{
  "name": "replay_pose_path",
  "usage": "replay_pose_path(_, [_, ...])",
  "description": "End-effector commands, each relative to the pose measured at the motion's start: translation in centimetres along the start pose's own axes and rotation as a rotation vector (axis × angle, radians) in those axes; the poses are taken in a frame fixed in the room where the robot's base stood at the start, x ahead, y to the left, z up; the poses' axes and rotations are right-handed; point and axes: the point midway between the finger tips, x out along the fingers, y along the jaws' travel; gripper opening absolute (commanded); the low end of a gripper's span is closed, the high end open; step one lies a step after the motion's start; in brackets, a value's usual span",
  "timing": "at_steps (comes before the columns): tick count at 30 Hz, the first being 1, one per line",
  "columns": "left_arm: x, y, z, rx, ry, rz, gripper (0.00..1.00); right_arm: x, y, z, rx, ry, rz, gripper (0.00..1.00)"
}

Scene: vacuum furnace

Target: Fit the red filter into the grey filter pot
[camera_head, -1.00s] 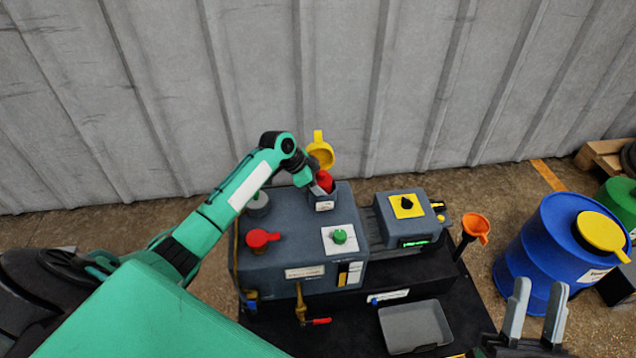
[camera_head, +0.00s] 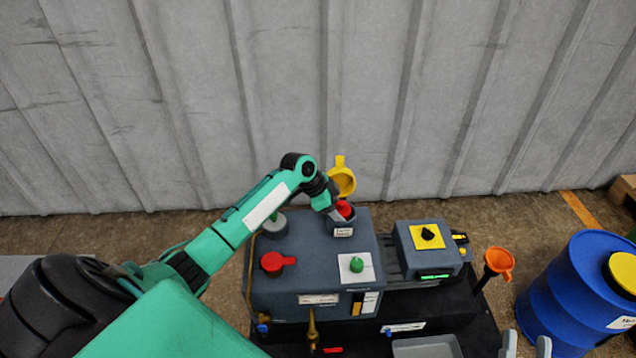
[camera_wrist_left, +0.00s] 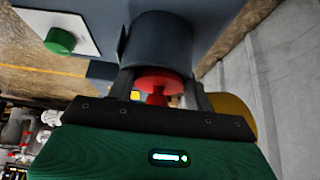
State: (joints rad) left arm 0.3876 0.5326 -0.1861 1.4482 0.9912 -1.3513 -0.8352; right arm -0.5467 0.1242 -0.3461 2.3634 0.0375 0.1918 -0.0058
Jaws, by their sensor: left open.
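The red filter (camera_head: 344,209) is at the mouth of the grey filter pot (camera_head: 341,229) at the back of the grey machine. In the left wrist view the filter's red disc and knob (camera_wrist_left: 157,84) lie at the rim of the dark pot (camera_wrist_left: 160,38). My left gripper (camera_head: 332,205) is above the pot. In the left wrist view its open jaws (camera_wrist_left: 160,90) stand on either side of the filter's knob. How deep the filter sits is hard to tell. My right gripper (camera_head: 526,345) shows only its parted fingertips at the bottom edge, with nothing between them.
The yellow lid (camera_head: 342,178) stands raised behind the pot. A red handle (camera_head: 277,262) and green knob (camera_head: 356,265) are on the machine top. A smaller box (camera_head: 430,248), orange funnel (camera_head: 499,262) and blue barrel (camera_head: 570,290) are to the right. A corrugated wall (camera_head: 300,100) stands behind.

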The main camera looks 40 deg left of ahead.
Motion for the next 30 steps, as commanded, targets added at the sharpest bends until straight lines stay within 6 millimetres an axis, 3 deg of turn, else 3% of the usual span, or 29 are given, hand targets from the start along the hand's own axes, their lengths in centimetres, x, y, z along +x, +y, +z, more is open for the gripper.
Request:
replay_pose_path(1, [-2.2,0.1,0.1,0.001,-0.012,0.014,0.70,-0.1,-0.3,0.5,0.009,-0.057,0.001,0.36])
replay_pose_path(3, [-3.7,0.0,0.0,0.002,-0.009,0.008,0.71,-0.7,-0.6,1.8,0.021,-0.137,0.001,0.36])
replay_pose_path(4, [-4.3,-0.1,-0.1,0.002,-0.009,0.006,0.76,-0.9,-0.7,2.4,0.026,-0.171,0.001,0.36])
replay_pose_path(15, [-10.3,-0.4,-0.4,0.005,-0.001,-0.009,0.76,-5.4,-2.5,8.3,0.081,-0.542,-0.009,0.36])
replay_pose_path(21, [-11.7,-0.5,-0.4,0.004,0.002,-0.010,0.76,-7.0,-3.0,9.7,0.095,-0.635,-0.013,0.36])
replay_pose_path(30, [-11.9,-0.5,-0.4,0.004,0.003,-0.011,0.76,-7.2,-3.1,10.0,0.097,-0.651,-0.014,0.36])
